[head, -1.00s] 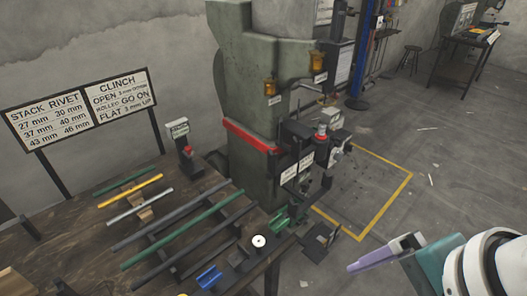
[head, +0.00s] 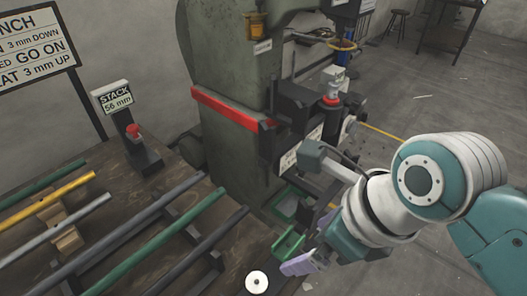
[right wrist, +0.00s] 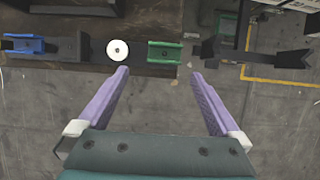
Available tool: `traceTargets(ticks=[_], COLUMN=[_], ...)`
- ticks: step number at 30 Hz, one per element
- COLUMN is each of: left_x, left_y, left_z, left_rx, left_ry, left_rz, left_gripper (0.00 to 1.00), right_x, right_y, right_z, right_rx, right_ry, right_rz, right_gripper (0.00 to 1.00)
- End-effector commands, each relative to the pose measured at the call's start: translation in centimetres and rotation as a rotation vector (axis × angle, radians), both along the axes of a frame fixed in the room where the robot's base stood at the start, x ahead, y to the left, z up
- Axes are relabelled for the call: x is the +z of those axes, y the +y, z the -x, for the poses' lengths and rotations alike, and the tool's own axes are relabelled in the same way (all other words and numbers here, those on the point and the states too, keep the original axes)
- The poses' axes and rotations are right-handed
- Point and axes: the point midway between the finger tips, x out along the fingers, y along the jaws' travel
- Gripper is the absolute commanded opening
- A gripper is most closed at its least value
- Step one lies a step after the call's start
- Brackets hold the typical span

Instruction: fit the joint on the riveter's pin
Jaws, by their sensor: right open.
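A green channel-shaped piece (head: 289,245), perhaps the joint, is at the bench's right edge; it also shows in the right wrist view (right wrist: 165,52). My right gripper (head: 302,246) is beside it, its purple fingers partly hidden. In the right wrist view my right gripper (right wrist: 160,74) is open and empty, its fingertips short of the green piece and spread to either side of it. The grey-green riveting press (head: 225,75) with a red band stands behind. I cannot make out its pin for certain. My left gripper is not in view.
A white disc (head: 257,282) and a blue channel piece (right wrist: 24,44) lie left of the green piece. Long rods (head: 150,244) rest on the wooden bench (head: 205,262). A small "STACK 56 mm" display (head: 116,97) stands behind.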

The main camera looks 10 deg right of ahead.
Motion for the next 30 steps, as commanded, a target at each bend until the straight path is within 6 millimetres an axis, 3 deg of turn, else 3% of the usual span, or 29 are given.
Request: traceTargets(ticks=[9, 18, 30], left_x=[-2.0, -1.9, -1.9], left_y=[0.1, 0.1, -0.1], left_z=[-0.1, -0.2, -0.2], left_rx=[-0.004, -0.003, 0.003], left_ry=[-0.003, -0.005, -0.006], left_rz=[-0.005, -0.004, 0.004], left_gripper=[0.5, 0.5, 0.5], right_x=[-4.2, -4.4, -4.4], right_y=[0.6, 0.7, 0.7], right_z=[-1.7, -1.9, -1.8], right_rx=[0.001, 0.001, 0.001], right_ry=[0.0, -0.001, -0.001], right_rz=[0.002, 0.001, 0.001], right_gripper=[1.0, 0.99, 0.54])
